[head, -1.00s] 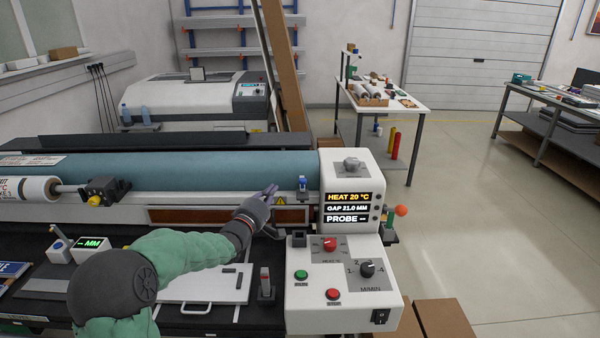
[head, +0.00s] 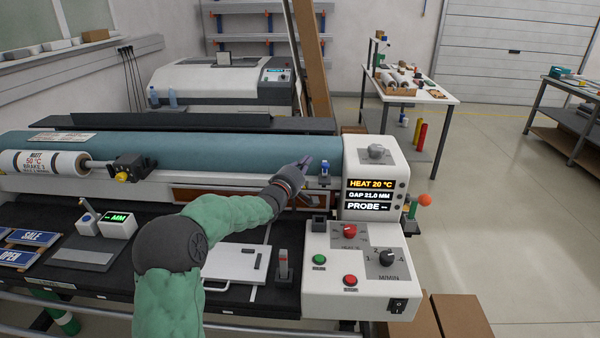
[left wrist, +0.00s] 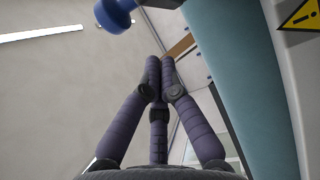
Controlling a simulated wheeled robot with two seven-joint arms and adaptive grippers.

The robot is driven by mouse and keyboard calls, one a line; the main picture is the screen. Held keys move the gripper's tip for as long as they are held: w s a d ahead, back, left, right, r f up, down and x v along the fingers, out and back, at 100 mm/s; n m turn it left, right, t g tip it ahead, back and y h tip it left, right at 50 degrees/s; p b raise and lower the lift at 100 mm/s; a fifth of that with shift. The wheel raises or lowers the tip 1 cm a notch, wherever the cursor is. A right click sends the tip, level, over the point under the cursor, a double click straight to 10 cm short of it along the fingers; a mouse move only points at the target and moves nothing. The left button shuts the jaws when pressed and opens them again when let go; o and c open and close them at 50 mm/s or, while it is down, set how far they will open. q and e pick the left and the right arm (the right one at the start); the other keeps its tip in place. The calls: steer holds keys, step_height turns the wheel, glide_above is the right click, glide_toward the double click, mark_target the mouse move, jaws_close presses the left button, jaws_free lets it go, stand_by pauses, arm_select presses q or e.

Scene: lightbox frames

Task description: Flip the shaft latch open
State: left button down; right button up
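A black shaft holder (head: 130,166) with a yellow knob grips the shaft end of the white roll (head: 45,163), at the left of the laminator in the head view. I cannot make out a separate latch lever on it. My left gripper (head: 304,163) is far to its right, in front of the teal roller (head: 220,152), beside a small blue-topped knob (head: 325,168). In the left wrist view its fingers (left wrist: 160,66) meet at the tips with nothing seen between them. A blue knob (left wrist: 113,14) shows past them, apart. My right gripper is not in view.
The control housing (head: 375,178) with displays stands to the right of my left gripper. A button panel (head: 330,285) juts out below it. Open floor (head: 500,230) lies to the right.

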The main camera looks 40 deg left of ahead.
mark_target(325, 164)
arm_select(q)
steer(key=d+b, duration=0.1)
steer(key=w+d+b, duration=0.1)
steer(key=d, duration=0.1)
steer(key=shift+f, duration=0.1)
stand_by(0.5)
